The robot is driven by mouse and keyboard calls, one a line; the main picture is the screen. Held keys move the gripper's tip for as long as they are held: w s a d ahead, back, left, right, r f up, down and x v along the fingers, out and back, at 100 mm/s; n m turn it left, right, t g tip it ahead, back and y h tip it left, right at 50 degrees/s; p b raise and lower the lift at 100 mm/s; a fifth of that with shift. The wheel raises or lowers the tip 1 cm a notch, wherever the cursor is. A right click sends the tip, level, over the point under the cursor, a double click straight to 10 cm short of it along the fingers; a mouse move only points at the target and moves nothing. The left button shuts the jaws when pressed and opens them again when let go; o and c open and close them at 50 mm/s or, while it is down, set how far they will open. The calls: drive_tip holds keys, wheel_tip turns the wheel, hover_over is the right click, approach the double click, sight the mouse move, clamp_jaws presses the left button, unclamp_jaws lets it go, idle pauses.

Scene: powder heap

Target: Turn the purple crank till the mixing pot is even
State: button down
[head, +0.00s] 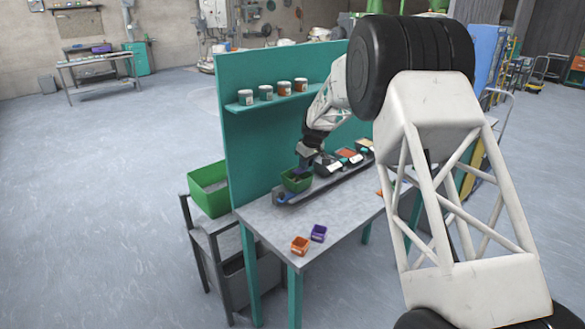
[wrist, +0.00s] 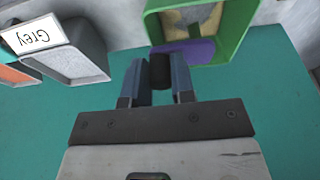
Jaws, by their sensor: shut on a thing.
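The mixing pot (head: 296,183) is a green box on the dark rail on the table. The wrist view shows it at the top (wrist: 240,28), with grey and yellowish patches of powder inside. The purple crank (wrist: 190,50) lies at the pot's near side in that view. My gripper (wrist: 160,78) is shut on a dark knob (wrist: 160,70) beside the purple part, seemingly the crank's handle. In the head view my gripper (head: 303,160) is just above the pot, and the crank is mostly hidden.
A bin labelled Grey (wrist: 78,62) stands left of the pot in the wrist view, an orange-filled one (wrist: 14,76) beyond it. A teal panel (head: 262,150) with shelved jars (head: 266,93) backs the table. A purple cup (head: 318,233) and an orange cup (head: 300,246) stand in front.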

drive_tip(key=shift+s, duration=0.1)
drive_tip(key=shift+s+d, duration=0.3)
drive_tip(key=shift+s, duration=0.4)
drive_tip(key=shift+s, duration=0.1)
drive_tip(key=shift+s, duration=0.7)
drive_tip(key=c, duration=1.1)
unclamp_jaws()
drive_tip(key=shift+d, duration=0.1)
